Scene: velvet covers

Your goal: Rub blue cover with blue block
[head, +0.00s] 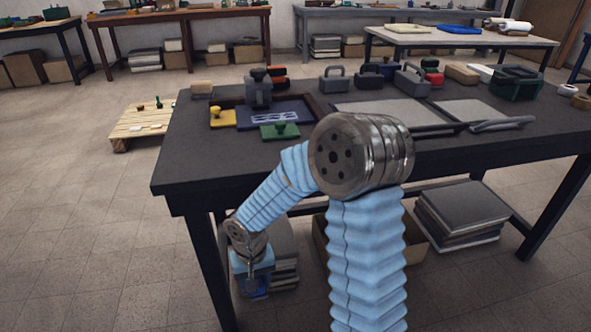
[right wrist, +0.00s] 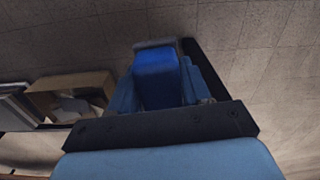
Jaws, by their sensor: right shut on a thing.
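My right gripper (head: 253,272) hangs low in front of the dark table's left front corner, below the tabletop. It is shut on a blue block (right wrist: 160,78), which shows between the fingers in the right wrist view. In the head view the block (head: 257,288) is small and partly hidden. A dark blue flat piece with a pale pattern (head: 295,107) lies on the left part of the table; it may be the blue cover. The gripper is well apart from it. My left gripper is not in view.
A yellow block with a knob (head: 223,118) and a green block with a knob (head: 280,131) lie beside the dark blue piece. Several cases stand along the table's (head: 185,170) back. A bright blue flat piece (head: 458,29) lies on a far table. A pallet (head: 139,127) stands left.

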